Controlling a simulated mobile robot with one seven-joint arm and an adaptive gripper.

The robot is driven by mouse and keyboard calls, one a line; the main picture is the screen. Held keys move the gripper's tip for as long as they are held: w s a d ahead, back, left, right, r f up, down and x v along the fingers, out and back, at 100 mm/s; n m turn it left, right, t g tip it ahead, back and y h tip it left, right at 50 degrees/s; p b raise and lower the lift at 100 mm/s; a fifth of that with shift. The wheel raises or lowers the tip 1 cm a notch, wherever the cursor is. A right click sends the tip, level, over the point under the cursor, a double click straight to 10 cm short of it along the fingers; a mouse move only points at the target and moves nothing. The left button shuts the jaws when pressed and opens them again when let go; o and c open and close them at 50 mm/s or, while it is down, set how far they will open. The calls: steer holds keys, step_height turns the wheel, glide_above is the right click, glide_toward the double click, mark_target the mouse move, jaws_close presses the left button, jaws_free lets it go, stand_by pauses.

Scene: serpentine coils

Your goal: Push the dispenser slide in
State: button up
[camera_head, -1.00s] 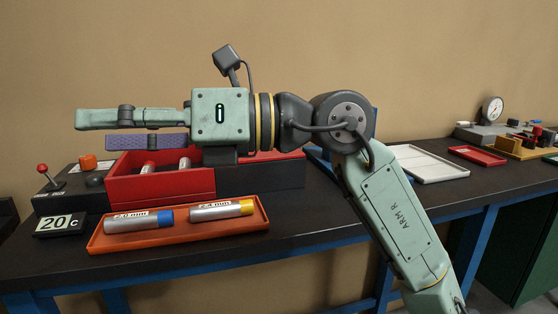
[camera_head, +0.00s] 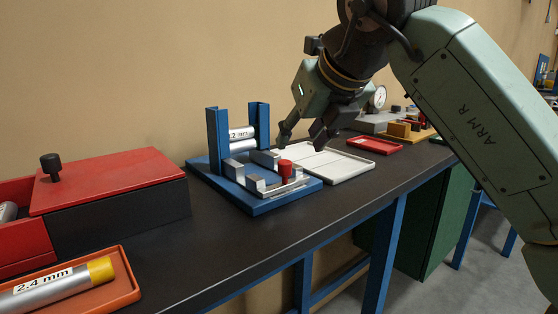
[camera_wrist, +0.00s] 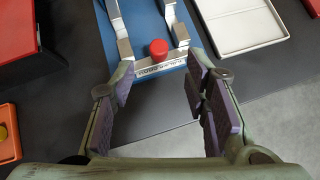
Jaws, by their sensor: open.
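The dispenser has a blue base (camera_head: 258,206) with two blue uprights (camera_head: 215,140). Between them lie silver cylinders (camera_head: 240,134), one with a partly hidden label. The metal slide (camera_head: 297,186) with its red knob (camera_head: 285,168) is at the front of the base. In the wrist view the red knob (camera_wrist: 158,49) stands on a labelled metal crossbar (camera_wrist: 160,66) between two metal rails. My gripper (camera_head: 302,137) is open and empty, pointing down, above and beyond the knob in the head view. In the wrist view its fingers (camera_wrist: 163,84) are spread, with the knob centred just ahead of them.
A white tray (camera_head: 345,168) lies right of the dispenser, with a small red tray (camera_head: 374,145) and a gauge (camera_head: 378,97) beyond. A red-lidded box (camera_head: 108,182) and an orange tray (camera_head: 122,290) with a 2.4 mm cylinder (camera_head: 60,288) are left. Bare dark bench separates them.

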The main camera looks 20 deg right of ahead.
mark_target(285, 162)
steer(key=b+x, duration=0.3)
steer(key=x, duration=0.5)
steer(key=shift+f, duration=0.4)
steer(key=shift+w+f, duration=0.35)
steer(key=shift+w, duration=0.2)
steer(key=shift+c, duration=0.3)
jaws_close()
